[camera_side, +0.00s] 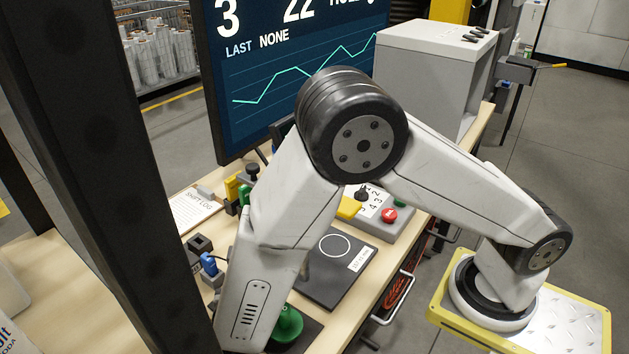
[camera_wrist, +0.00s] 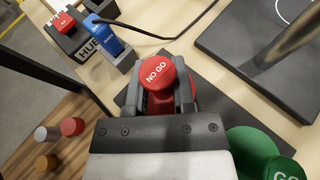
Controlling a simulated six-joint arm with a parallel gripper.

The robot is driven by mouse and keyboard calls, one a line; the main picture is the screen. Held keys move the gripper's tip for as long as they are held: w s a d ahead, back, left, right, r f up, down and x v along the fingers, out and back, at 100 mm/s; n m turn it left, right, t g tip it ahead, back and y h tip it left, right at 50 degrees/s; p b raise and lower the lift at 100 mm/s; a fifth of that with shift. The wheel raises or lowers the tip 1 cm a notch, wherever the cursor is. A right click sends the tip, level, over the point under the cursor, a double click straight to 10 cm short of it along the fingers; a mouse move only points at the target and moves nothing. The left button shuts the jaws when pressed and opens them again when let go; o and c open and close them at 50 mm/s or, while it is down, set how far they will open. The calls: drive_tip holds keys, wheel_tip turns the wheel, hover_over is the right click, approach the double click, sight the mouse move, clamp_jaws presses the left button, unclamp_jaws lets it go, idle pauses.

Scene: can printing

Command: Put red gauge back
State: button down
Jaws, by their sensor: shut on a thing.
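The red gauge (camera_wrist: 158,74), with a round cap marked "NO GO", is between the fingers of my gripper (camera_wrist: 160,92) in the wrist view. My gripper is shut on it, over or at a dark flat base (camera_wrist: 215,115). I cannot tell whether the gauge touches that base. The green gauge (camera_wrist: 262,152), marked "GO", stands at the lower right of the wrist view. It also shows at the bottom of the side view (camera_side: 287,325). In the side view my arm hides my gripper and the red gauge.
A black pad (camera_side: 335,272) with a white circle lies nearby. A blue device (camera_wrist: 106,36) with a cable stands beyond the red gauge. A control box with a red button (camera_side: 388,215) and a large screen (camera_side: 285,90) stand farther back. Wooden tabletop (camera_wrist: 165,15) shows between things.

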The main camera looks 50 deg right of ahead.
drive_tip(key=shift+f, duration=0.15)
drive_tip(key=shift+c, duration=2.3)
unclamp_jaws()
drive_tip(key=shift+r, duration=0.2)
drive_tip(key=shift+s+a+r, duration=0.2)
drive_tip(key=shift+s+a, duration=0.2)
drive_tip(key=shift+a, duration=0.05)
drive_tip(key=shift+v, duration=1.05)
wheel_tip(320, 180, up, 5)
drive_tip(key=shift+w+d+r, duration=0.1)
drive_tip(key=shift+d, duration=0.05)
drive_tip(key=shift+r, duration=0.85)
